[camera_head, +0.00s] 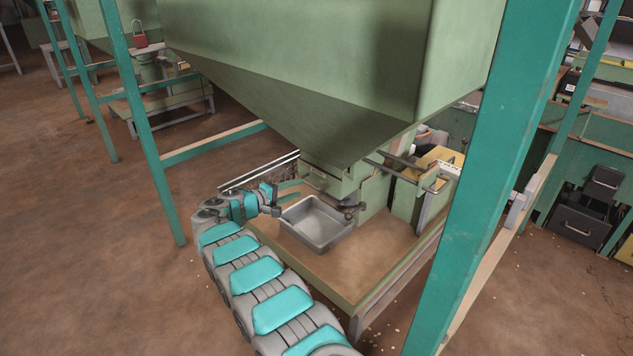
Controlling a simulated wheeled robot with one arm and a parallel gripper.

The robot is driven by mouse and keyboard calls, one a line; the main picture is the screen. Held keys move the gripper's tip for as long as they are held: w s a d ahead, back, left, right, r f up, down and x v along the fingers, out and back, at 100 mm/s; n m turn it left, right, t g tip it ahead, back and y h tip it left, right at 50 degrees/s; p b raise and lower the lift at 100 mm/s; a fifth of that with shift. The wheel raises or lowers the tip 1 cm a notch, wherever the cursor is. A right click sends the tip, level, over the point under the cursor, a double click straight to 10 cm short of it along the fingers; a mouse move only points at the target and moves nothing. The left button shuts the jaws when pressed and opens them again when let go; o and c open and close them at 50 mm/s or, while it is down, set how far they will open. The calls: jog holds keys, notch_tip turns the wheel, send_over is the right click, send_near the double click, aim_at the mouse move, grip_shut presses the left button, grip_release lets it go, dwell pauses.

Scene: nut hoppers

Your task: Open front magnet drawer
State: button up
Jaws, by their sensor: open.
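The green hopper (300,60) narrows down to a small green outlet housing above a low stand. A small drawer front with a handle (318,175) shows on the housing's near left face, just under the hopper's slope; it looks closed. My gripper (290,190) is at the left of the housing, open and empty, its fingers pointing right towards the drawer front. In the picture it lies a little left of and below the handle. I cannot tell the exact gap in depth.
A grey metal tray (318,224) sits on the stand's wooden top (385,258), just below my gripper. A teal post (490,180) rises on the right and another post (142,120) on the left. Brown floor at the left is clear.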

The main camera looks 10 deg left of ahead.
aim_at(309, 185)
jog(key=shift+x, duration=3.35)
jog(key=shift+f, duration=0.1)
grip_shut()
